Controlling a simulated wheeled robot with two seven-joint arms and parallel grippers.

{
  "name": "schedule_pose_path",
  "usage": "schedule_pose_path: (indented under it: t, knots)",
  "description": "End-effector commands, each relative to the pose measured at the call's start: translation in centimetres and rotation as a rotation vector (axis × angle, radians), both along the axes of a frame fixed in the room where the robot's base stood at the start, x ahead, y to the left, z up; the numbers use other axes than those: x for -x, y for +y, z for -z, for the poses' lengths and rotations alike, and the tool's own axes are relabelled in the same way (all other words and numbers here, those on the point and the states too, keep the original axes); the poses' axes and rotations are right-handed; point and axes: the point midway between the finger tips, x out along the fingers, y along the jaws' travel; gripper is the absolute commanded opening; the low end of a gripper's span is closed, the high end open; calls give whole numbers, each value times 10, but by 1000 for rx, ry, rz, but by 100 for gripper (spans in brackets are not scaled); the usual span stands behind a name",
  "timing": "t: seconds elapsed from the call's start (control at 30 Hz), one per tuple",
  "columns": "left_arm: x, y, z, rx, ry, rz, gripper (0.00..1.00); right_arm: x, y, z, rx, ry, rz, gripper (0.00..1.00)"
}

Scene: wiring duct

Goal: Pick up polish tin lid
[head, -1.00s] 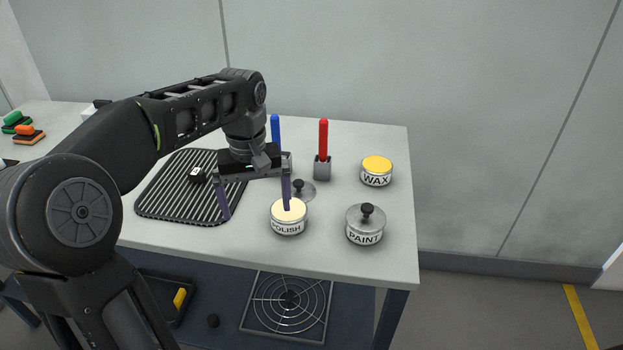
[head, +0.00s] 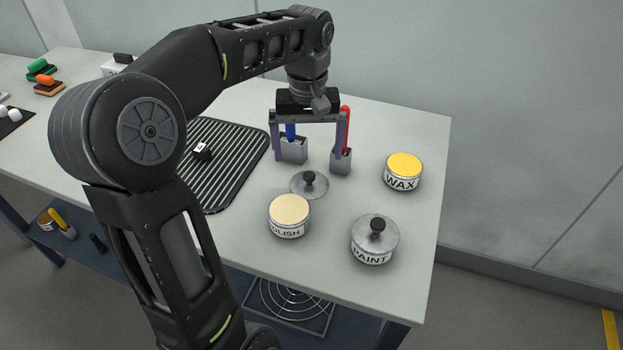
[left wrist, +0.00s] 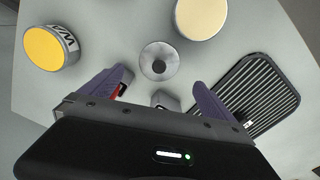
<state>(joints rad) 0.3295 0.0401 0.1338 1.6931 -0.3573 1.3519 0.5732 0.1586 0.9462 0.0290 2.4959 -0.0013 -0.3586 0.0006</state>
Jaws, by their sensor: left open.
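The polish tin lid (head: 309,184) is a round grey metal disc with a black knob, lying on the table behind the open polish tin (head: 289,214). In the left wrist view the lid (left wrist: 159,61) shows ahead of the fingers, near the polish tin's cream top (left wrist: 201,16). My left gripper (head: 307,156) is open and empty, with its purple fingers pointing down. The lid is apart from the fingers. My right gripper is not in view.
The yellow wax tin (head: 403,172) and the lidded paint tin (head: 375,240) stand to the right. Grey holders with a blue brush (head: 291,132) and a red brush (head: 345,130) stand close to the fingers. A ribbed black mat (head: 225,160) lies left.

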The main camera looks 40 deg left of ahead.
Motion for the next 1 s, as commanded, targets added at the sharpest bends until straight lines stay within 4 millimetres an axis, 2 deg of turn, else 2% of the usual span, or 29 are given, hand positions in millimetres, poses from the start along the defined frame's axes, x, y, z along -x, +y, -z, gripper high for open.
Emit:
schedule_pose_path:
  t: [0.3,0.67,1.0]
  knots:
    - [0,0,25,0,1,0,100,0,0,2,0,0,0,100]
    - [0,0,29,1,2,0,100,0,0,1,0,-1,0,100]
    - [0,-2,73,1,2,1,100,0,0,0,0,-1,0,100]
